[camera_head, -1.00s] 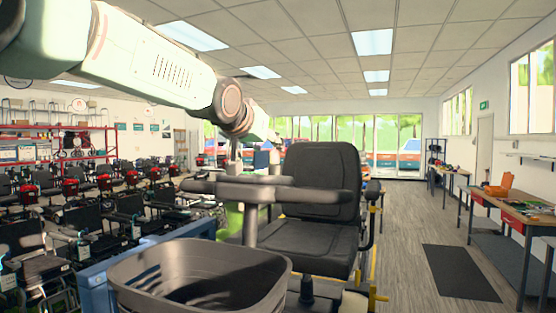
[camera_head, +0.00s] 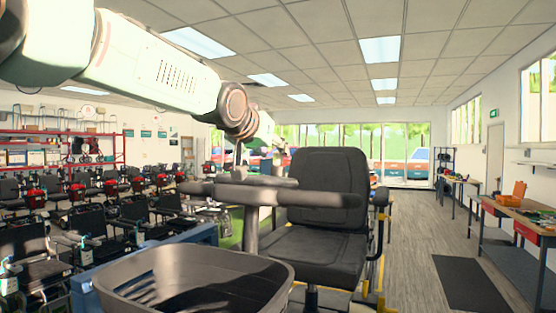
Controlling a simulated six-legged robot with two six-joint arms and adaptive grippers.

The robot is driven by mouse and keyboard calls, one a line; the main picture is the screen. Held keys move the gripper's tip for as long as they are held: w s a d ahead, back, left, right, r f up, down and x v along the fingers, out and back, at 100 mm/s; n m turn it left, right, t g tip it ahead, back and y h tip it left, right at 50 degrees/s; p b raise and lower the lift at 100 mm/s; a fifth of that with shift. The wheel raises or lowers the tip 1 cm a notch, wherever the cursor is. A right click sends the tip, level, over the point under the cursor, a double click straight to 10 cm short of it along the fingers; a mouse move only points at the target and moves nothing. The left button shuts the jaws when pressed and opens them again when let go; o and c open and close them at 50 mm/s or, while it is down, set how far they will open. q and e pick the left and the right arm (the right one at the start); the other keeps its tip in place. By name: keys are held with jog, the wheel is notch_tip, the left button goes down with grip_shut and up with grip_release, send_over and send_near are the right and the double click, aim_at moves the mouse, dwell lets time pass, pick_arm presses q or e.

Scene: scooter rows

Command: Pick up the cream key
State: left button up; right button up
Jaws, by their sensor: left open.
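I cannot make out the cream key in the camera_head view. My left arm comes in from the upper left, and its wrist ends above the scooter's handlebar (camera_head: 270,192). My left gripper (camera_head: 264,146) is small and blurred at the arm's far end, open, beyond the handlebar and left of the seat back. I see nothing held in it, though its fingertips are hard to tell apart from the background. My right gripper is not in view.
A grey basket (camera_head: 115,284) is close in front, below the handlebar. A black scooter seat (camera_head: 325,190) stands behind it. Rows of scooters fill the left. A workbench (camera_head: 520,212) with an orange item (camera_head: 519,189) lines the right wall. The floor (camera_head: 415,230) between is clear, with a dark mat (camera_head: 470,283).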

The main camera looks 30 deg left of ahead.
aim_at(276, 152)
pick_arm(q)
jog(key=x, duration=0.3)
jog(key=shift+w+d+f, duration=0.1)
jog(key=shift+w+f, duration=0.1)
jog(key=shift+f, duration=0.05)
jog(key=shift+w+d, duration=0.15)
jog(key=shift+w, duration=0.05)
jog(key=shift+s+d+r, duration=0.15)
jog(key=shift+s, duration=0.15)
jog(key=v, duration=0.4)
jog(key=shift+a+r, duration=0.1)
jog(key=shift+a, duration=0.15)
jog(key=c, duration=0.4)
jog(key=shift+w+a, duration=0.1)
jog(key=shift+w, duration=0.1)
jog(key=shift+c, duration=0.6)
jog(key=x, duration=0.2)
jog(key=shift+w+f, duration=0.25)
jog(key=shift+f, duration=0.1)
jog(key=c, duration=0.3)
jog(key=shift+w+f, duration=0.15)
jog(key=shift+w, duration=0.2)
grip_shut()
jog(key=shift+v, duration=1.05)
jog(key=shift+w, duration=0.25)
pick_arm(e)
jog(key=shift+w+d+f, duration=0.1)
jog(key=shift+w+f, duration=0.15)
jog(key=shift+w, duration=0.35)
